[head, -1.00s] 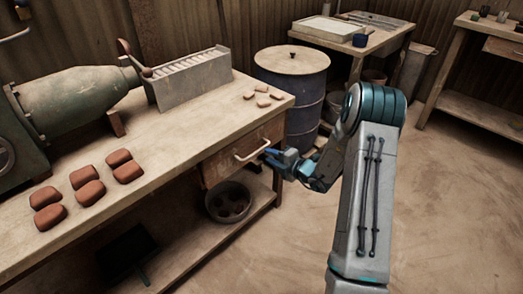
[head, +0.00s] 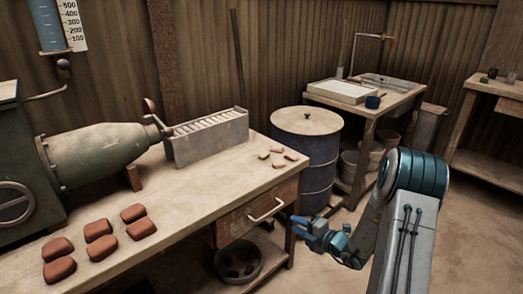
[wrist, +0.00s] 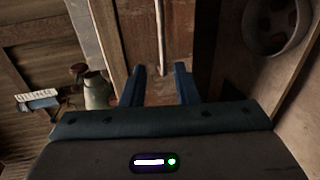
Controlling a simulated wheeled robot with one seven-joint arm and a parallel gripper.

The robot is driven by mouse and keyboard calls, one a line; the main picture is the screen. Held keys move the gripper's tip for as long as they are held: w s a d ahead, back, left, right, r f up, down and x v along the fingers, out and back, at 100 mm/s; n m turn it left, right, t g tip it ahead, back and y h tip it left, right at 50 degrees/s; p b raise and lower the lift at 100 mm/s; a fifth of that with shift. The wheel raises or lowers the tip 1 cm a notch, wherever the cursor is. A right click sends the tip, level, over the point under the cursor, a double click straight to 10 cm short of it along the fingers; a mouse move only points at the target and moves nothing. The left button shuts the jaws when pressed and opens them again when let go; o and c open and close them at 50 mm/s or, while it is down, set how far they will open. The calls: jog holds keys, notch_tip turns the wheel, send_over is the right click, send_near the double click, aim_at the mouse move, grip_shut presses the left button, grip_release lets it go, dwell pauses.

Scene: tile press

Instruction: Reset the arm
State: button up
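My gripper (head: 297,226) hangs in front of the workbench, to the right of and a little below the drawer handle (head: 266,209). Its two blue fingers stand apart in the wrist view (wrist: 160,84), with nothing between the tips. The pale handle (wrist: 160,35) lies beyond them, not touched. The wooden drawer (head: 236,226) looks shut or nearly so; I cannot tell exactly. My arm is bent at the elbow at the right of the head view.
The bench top (head: 190,190) holds several red-brown blocks (head: 100,230), a grey slotted box (head: 208,138) and small pale pieces (head: 278,162). A blue drum (head: 306,160) stands behind my gripper. A dark bucket (head: 238,262) sits on the lower shelf. Floor right of the bench is open.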

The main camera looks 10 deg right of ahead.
jog(key=s+a+r+n+g+p, duration=0.55)
jog(key=s+r+n, duration=0.25)
jog(key=r+n, duration=0.35)
jog(key=s+a+r+n+g+p, duration=0.45)
jog(key=s+a+r+n, duration=0.3)
jog(key=r+n, duration=0.4)
jog(key=s+d+r+n+h+p, duration=0.4)
jog(key=s+r+n, duration=0.3)
jog(key=n, duration=0.4)
jog(key=s+d+r+n+h+p, duration=0.4)
jog(key=s+r+n+h+p, duration=0.1)
jog(key=n, duration=0.7)
jog(key=shift+s+d+r+p, duration=0.15)
jog(key=shift+s+r+p, duration=0.3)
jog(key=shift+s+r, duration=0.95)
jog(key=shift+w+r, duration=0.15)
jog(key=shift+w, duration=0.05)
